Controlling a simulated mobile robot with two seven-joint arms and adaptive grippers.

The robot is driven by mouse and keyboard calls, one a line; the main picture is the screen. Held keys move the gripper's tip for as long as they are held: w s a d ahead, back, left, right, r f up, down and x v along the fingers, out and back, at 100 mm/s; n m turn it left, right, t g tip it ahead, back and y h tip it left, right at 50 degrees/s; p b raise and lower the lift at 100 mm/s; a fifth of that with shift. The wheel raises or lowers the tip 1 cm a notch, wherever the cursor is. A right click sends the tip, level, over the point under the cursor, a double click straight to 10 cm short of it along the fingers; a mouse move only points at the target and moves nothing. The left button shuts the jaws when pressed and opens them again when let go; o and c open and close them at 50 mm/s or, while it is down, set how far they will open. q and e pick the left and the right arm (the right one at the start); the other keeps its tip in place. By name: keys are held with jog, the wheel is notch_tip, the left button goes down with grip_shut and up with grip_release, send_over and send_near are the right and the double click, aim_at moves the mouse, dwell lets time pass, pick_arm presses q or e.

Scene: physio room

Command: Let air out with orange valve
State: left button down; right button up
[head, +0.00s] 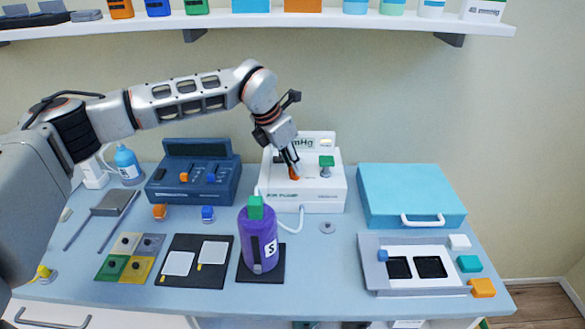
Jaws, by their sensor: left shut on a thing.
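A white air pump box (320,198) stands at the back middle of the table, with an mmHg display on top. On its upper face are an orange valve (295,173) at the left and a green knob (326,162) at the right. My left gripper (292,166) reaches down from above and is shut on the orange valve, hiding part of it. A purple cuffed cylinder (258,236) marked S, with a green block on top, stands upright on a dark pad in front of the pump. A pale hose links the pump and the cylinder. My right gripper is not in view.
A dark blue device (194,180) stands left of the pump and a turquoise case (410,194) stands right. A blue bottle (128,166), colored pads, a black board (195,277) and a grey tray (372,272) occupy the table. A loaded shelf (300,22) hangs above.

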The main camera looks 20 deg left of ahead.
pick_arm(q)
jog(key=n+y+b, duration=0.1)
jog(key=n, duration=0.1)
jog(key=shift+d+f+n+t, duration=0.1)
jog(key=shift+n+t, duration=0.2)
jog(key=shift+n, duration=0.1)
jog(key=n+y+b, duration=0.1)
jog(key=n, duration=0.1)
jog(key=shift+d+n, duration=0.1)
jog(key=shift+n, duration=0.3)
jog(key=shift+n+y+b, duration=0.5)
jog(key=shift+n, duration=0.7)
jog(key=shift+d+n+y, duration=0.1)
jog(key=shift+n+y, duration=0.4)
jog(key=shift+n, duration=0.8)
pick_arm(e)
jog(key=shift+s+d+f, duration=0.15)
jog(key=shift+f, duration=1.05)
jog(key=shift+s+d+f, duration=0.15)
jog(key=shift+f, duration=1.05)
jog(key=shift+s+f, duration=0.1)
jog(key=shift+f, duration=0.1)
pick_arm(q)
jog(key=c, duration=2.2)
grip_release()
jog(key=shift+r, duration=0.2)
